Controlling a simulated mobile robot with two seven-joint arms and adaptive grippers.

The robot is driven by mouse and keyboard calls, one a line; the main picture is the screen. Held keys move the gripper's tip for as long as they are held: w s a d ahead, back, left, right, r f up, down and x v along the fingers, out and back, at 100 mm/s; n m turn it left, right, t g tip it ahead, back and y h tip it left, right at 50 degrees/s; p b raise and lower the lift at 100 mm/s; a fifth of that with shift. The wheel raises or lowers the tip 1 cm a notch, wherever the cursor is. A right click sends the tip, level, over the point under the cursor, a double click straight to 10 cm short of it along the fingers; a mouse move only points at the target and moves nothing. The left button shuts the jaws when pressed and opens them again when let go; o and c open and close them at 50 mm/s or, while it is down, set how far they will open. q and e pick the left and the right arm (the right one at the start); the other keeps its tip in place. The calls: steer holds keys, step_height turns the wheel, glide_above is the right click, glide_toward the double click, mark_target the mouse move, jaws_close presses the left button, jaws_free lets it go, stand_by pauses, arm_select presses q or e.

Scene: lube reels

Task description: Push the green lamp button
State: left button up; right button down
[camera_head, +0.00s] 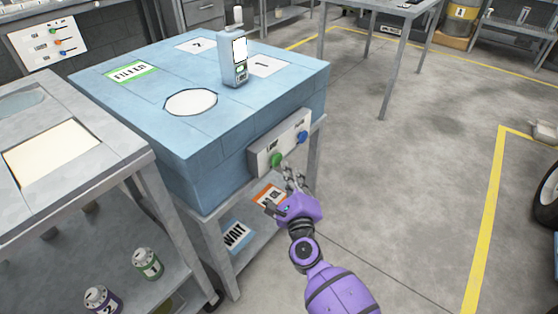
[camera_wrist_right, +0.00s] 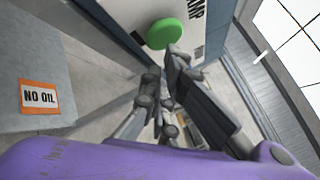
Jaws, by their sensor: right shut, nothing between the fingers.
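The green lamp button (camera_head: 277,160) sits on a white panel (camera_head: 263,157) on the front of the blue bench. It also shows in the right wrist view (camera_wrist_right: 164,33), large and round, near the top middle. My right gripper (camera_head: 293,174) is shut and empty, just below and to the right of the button in the head view. In the right wrist view a fingertip (camera_wrist_right: 172,50) overlaps the button's lower edge; whether it touches cannot be told. My left gripper is not in view.
A blue button (camera_head: 302,137) sits on the same panel to the right. The blue bench (camera_head: 215,130) carries a small device (camera_head: 238,62). Beneath are an orange-edged NO OIL card (camera_head: 268,195) and a WAIT card (camera_head: 236,235). Open floor (camera_head: 420,180) lies to the right.

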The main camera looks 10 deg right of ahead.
steer(key=shift+w+a, duration=0.1)
stand_by(0.4)
steer(key=shift+w+a, duration=0.2)
steer(key=shift+w, duration=0.15)
stand_by(0.4)
steer(key=shift+s+d, duration=0.25)
steer(key=shift+s, duration=0.15)
steer(key=s+d, duration=0.3)
steer(key=s, duration=0.1)
steer(key=shift+s+d+p, duration=0.3)
steer(key=shift+s+d, duration=0.1)
stand_by(0.3)
